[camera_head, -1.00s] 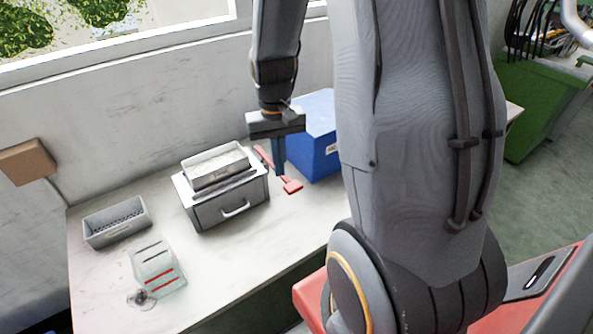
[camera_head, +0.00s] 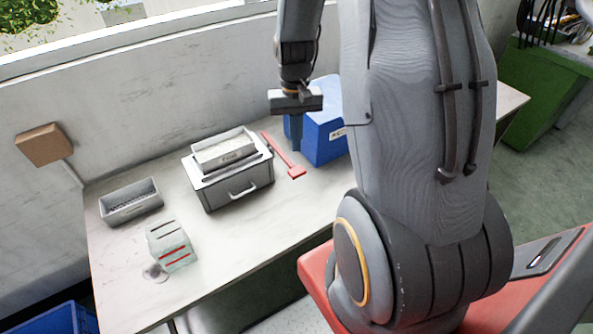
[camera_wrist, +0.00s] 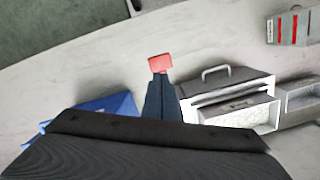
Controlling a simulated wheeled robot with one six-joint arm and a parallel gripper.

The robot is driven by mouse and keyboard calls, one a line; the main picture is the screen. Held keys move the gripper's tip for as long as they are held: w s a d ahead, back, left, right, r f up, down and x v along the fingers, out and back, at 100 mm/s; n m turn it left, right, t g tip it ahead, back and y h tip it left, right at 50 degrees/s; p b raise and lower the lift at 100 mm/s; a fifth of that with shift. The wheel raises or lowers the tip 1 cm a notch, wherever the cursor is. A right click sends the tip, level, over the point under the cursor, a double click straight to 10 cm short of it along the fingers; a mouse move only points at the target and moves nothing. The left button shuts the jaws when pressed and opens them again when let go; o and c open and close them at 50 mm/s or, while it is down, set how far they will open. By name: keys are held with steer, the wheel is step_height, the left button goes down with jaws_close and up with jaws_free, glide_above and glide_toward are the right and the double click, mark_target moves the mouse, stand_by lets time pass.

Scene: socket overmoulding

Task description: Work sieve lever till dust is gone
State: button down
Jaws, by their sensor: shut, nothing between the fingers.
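The sieve (camera_head: 240,192) is a grey box with a front handle, on the table in the head view. A pale, open-topped tray (camera_head: 225,155) sits on it; whether dust lies inside is too small to tell. The red lever (camera_head: 282,152) slants along the box's right side, its flat paddle nearest the front. My gripper (camera_head: 296,147) points down just right of the lever, shut and empty. In the wrist view, the paddle (camera_wrist: 160,63) shows just beyond my closed fingertips; contact cannot be told. The sieve (camera_wrist: 225,85) is at right there.
A blue bin (camera_head: 325,145) stands close behind and right of my gripper. A grey perforated tray (camera_head: 131,205) and a clear, marked container (camera_head: 172,247) stand at left. The table front (camera_head: 235,232) is bare. A brown box (camera_head: 43,145) is on the wall.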

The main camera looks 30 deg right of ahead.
mark_target(296, 168)
steer(key=shift+s+a+f+b, duration=0.1)
steer(key=shift+s+f+b, duration=0.05)
steer(key=shift+f+b, duration=1.25)
steer(key=shift+s+f+b, duration=0.15)
steer(key=shift+f+b, duration=0.8)
steer(key=shift+f, duration=0.8)
steer(key=shift+f+b, duration=1.05)
steer(key=shift+f, duration=1.2)
